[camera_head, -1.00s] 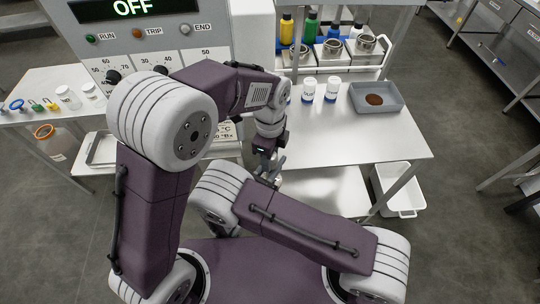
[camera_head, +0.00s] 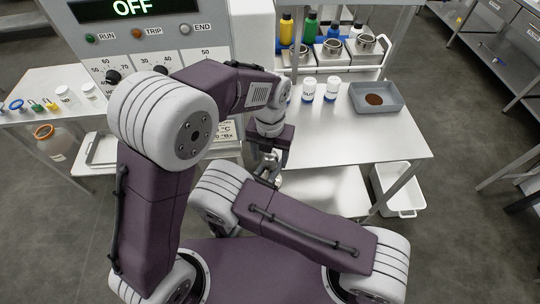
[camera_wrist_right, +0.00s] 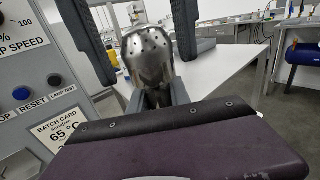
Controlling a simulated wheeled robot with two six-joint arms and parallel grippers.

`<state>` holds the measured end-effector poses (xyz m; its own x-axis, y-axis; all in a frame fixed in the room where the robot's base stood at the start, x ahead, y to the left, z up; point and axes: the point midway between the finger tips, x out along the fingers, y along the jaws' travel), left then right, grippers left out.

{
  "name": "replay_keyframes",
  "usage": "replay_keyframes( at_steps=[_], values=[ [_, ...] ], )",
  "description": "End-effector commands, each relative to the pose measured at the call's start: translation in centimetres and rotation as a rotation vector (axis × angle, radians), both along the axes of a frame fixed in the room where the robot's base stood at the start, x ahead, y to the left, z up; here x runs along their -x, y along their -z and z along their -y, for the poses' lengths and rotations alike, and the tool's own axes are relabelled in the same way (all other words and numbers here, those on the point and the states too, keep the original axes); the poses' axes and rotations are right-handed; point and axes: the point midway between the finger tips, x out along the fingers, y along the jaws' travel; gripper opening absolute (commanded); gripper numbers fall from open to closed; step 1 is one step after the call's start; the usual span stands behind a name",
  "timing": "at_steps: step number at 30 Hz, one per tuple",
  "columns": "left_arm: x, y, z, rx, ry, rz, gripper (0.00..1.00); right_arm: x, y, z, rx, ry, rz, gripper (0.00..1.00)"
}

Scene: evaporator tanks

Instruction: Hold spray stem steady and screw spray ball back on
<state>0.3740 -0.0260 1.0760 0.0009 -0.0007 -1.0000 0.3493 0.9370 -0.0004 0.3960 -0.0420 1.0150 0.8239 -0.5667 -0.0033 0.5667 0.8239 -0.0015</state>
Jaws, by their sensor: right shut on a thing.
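The spray ball (camera_wrist_right: 148,58), a shiny steel dome with small holes, stands upright in the right wrist view and is a small steel shape (camera_head: 270,163) in the head view. My right gripper (camera_wrist_right: 158,96) is shut just below it, seemingly on the spray stem; the stem is mostly hidden behind the fingers and gripper body. My left gripper (camera_head: 269,158) hangs over the ball from above. Its fingers are wide apart, one on each side of the ball, seemingly not touching it. I cannot tell whether ball and stem threads are engaged.
A white table (camera_head: 395,145) is behind the grippers, with two white jars (camera_head: 309,88) and a grey tray (camera_head: 376,98) of brown matter. The control panel (camera_head: 160,40) reading OFF stands close on the left. A white bin (camera_head: 397,188) sits lower right.

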Motion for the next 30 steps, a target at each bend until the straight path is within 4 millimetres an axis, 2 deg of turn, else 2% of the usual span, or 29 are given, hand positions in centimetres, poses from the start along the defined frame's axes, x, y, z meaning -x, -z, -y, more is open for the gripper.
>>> replay_keyframes(
  at_steps=[8, 18, 26, 27, 30],
  values=[
    [0.1, -0.1, 0.0, -0.001, -0.001, -0.002, 0.63, 0.0, -0.1, 0.0, 0.000, -0.001, 0.002, 0.00],
    [0.0, -4.2, 0.0, 0.001, -0.002, -0.001, 0.63, 0.0, -0.1, -0.1, 0.000, -0.001, 0.002, 0.00],
    [0.1, -4.5, 0.0, -0.001, -0.002, -0.003, 0.63, 0.0, -0.1, 0.0, 0.000, -0.001, 0.002, 0.00],
    [0.1, -4.5, 0.0, -0.001, -0.002, -0.003, 0.60, 0.0, -0.1, 0.0, 0.000, -0.001, 0.002, 0.00],
    [0.1, -4.5, 0.0, -0.001, -0.043, -0.004, 0.60, 0.0, -0.1, 0.0, 0.000, -0.001, 0.002, 0.00]
  ],
)
